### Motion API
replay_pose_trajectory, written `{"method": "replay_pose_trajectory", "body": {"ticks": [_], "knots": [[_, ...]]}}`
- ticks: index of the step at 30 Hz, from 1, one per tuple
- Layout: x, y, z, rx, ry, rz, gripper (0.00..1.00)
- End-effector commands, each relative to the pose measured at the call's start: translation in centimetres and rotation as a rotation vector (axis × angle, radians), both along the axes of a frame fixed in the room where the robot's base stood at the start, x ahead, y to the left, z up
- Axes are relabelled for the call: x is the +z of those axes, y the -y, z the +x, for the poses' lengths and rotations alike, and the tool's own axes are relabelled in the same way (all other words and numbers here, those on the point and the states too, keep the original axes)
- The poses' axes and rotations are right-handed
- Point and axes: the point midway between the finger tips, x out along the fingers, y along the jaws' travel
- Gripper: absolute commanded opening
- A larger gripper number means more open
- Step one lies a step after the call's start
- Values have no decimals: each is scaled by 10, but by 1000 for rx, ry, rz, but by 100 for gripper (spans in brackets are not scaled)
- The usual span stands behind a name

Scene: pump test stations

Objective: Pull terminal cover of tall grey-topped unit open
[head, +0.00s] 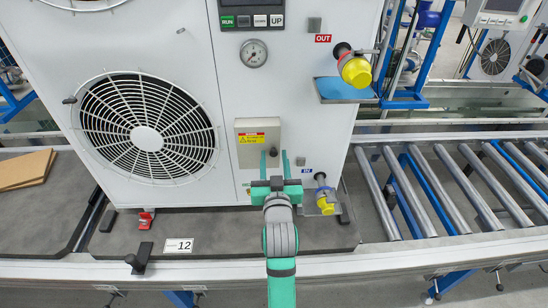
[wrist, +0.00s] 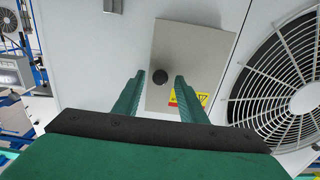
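The tall white unit (head: 232,95) stands on a dark pallet and carries a fan on its left side. The cover looks shut. My gripper (head: 274,160) is open in front of the cover's lower right part. Its green fingers (wrist: 164,80) are apart with nothing between them. I cannot tell whether they touch the cover.
A yellow-capped pipe fitting (head: 326,200) sits close to the right of my gripper, and another (head: 354,68) is higher up by the OUT label. The fan grille (head: 147,125) is to the left. A roller conveyor (head: 450,185) runs to the right.

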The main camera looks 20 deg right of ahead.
Motion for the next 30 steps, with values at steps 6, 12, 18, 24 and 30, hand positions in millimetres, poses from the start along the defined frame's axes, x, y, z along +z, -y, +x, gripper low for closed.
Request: {"method": "replay_pose_trajectory", "body": {"ticks": [6, 12, 18, 24, 30], "knots": [[0, 2, 8, 0, 0, 0, 38], [0, 2, 8, 0, 0, 0, 38], [0, 2, 8, 0, 0, 0, 0], [0, 3, 7, -5, 0, 0, 0], [0, 9, 2, -48, 0, 0, 0]]}}
